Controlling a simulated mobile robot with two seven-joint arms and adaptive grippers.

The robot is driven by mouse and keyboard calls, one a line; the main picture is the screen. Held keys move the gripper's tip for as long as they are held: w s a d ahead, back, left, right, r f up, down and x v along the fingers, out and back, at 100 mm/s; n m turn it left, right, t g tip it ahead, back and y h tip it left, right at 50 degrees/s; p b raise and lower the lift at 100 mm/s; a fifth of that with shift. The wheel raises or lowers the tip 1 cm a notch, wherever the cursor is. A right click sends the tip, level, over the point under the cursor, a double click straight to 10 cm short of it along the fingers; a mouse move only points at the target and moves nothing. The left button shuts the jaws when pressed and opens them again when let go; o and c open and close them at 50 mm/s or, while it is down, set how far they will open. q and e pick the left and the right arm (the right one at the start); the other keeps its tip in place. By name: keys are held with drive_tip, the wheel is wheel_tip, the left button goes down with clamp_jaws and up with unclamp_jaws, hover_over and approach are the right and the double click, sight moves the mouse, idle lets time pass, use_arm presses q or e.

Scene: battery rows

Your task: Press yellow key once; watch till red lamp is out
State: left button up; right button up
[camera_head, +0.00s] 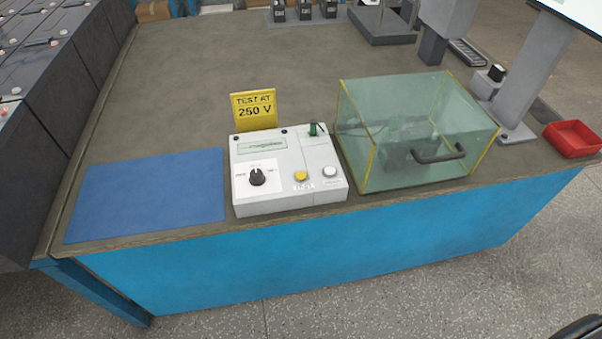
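A white tester box (287,194) stands near the front edge of the bench. Its round yellow key (301,175) is at the lower middle of the top face, and nothing touches it. A white round button (330,171) is to its right and a black rotary knob (257,176) to its left. A pale display (262,144) with green lettering and a green part (316,129) are at the back of the box. I cannot make out a lit red lamp on it. Neither of my grippers can be made out in this view.
A yellow sign (254,110) reading "TEST AT 250 V" stands behind the box. A clear cover with yellow edges (450,115) and a dark handle is close on its right. A blue mat (147,195) lies left, bare. A red tray (573,139) sits far right.

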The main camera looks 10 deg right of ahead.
clamp_jaws()
idle(1.0)
